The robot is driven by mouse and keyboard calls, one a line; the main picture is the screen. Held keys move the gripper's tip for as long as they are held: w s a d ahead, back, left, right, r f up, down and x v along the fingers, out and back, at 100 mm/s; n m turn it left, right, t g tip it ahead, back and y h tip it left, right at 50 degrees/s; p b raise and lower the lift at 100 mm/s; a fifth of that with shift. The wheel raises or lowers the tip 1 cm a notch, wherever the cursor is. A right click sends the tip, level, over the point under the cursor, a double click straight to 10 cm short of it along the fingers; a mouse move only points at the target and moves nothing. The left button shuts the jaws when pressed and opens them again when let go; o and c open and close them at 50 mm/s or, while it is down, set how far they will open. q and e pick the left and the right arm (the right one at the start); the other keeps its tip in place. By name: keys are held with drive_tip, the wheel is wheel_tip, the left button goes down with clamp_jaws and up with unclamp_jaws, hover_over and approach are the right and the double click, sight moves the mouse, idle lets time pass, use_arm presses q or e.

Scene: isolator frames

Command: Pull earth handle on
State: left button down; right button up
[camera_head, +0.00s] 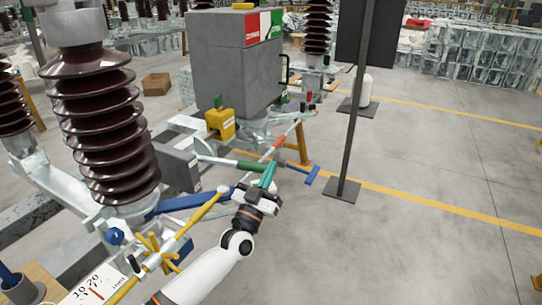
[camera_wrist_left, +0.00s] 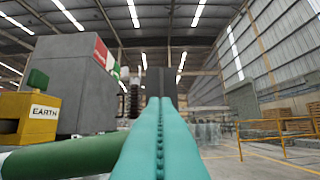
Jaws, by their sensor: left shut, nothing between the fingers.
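A yellow box (camera_head: 220,122) stands beside the grey cabinet. In the left wrist view this yellow box (camera_wrist_left: 28,118) carries a label reading EARTH and a green part on top. A green bar section (camera_head: 247,165) continues a white rod below the box. A thick green tube (camera_wrist_left: 62,156) crosses the lower left of the wrist view. Which part is the earth handle I cannot tell for certain. My left gripper (camera_head: 267,177) has teal fingers, shut and empty, close to the green bar. Its fingers (camera_wrist_left: 160,130) show pressed together in the wrist view. Contact with the bar is unclear. My right gripper is not in view.
The grey cabinet (camera_head: 235,65) stands behind. A blue T-shaped bar (camera_head: 312,176) lies right of my gripper. A dark post (camera_head: 352,110) on a base plate stands further right. Yellow rods (camera_head: 195,215) and a brown ribbed insulator (camera_head: 100,125) are at left.

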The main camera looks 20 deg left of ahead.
use_arm(q)
drive_tip(key=shift+s+d+f+b, duration=0.15)
drive_tip(key=shift+f+b, duration=0.25)
drive_tip(key=shift+f, duration=0.4)
drive_tip(key=shift+d+f+b, duration=0.2)
drive_tip(key=shift+f+b, duration=0.15)
drive_tip(key=shift+f, duration=0.4)
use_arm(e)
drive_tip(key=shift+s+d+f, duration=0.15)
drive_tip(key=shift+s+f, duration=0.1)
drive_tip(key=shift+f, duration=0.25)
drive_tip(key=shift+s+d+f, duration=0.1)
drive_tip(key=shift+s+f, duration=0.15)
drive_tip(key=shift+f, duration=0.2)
